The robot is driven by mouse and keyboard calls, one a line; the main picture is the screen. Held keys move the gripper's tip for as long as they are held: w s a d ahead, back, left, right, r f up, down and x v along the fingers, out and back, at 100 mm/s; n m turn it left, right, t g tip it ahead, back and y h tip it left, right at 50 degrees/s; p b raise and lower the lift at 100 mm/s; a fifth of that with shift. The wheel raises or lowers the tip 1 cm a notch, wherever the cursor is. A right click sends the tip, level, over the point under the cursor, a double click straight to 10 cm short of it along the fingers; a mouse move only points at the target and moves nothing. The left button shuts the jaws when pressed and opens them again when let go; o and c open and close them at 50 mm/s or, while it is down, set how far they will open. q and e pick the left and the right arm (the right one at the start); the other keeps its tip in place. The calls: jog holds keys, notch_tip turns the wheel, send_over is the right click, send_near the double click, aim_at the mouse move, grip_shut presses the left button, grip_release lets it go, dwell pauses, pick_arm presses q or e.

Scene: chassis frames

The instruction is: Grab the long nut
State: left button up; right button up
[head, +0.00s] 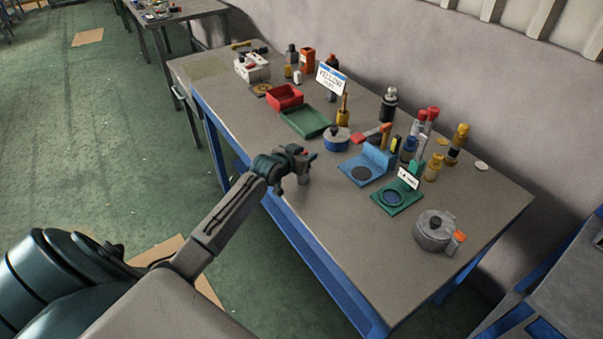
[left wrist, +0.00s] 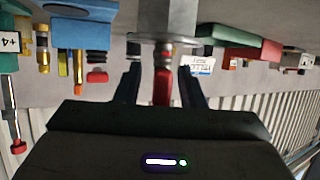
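My left gripper (head: 296,178) is over the near edge of the workbench. In the left wrist view its two dark fingers (left wrist: 160,88) are apart, one on each side of an upright metal piece (left wrist: 166,30) with a flange and a red end (left wrist: 162,88). Gaps show between the red end and both fingers. In the head view a grey cylinder (head: 305,171) stands beside the gripper, partly hidden by it. I cannot tell for sure whether this piece is the long nut. My right gripper is not in view.
The workbench (head: 330,225) is bare at its front. Behind are a green tray (head: 305,122), a red bin (head: 285,96), a blue stand (head: 367,166), a green stand (head: 398,197) and several bottles. A grey round pot (head: 434,229) stands at the right.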

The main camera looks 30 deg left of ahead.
pick_arm(q)
grip_shut()
jog(key=shift+r, duration=0.1)
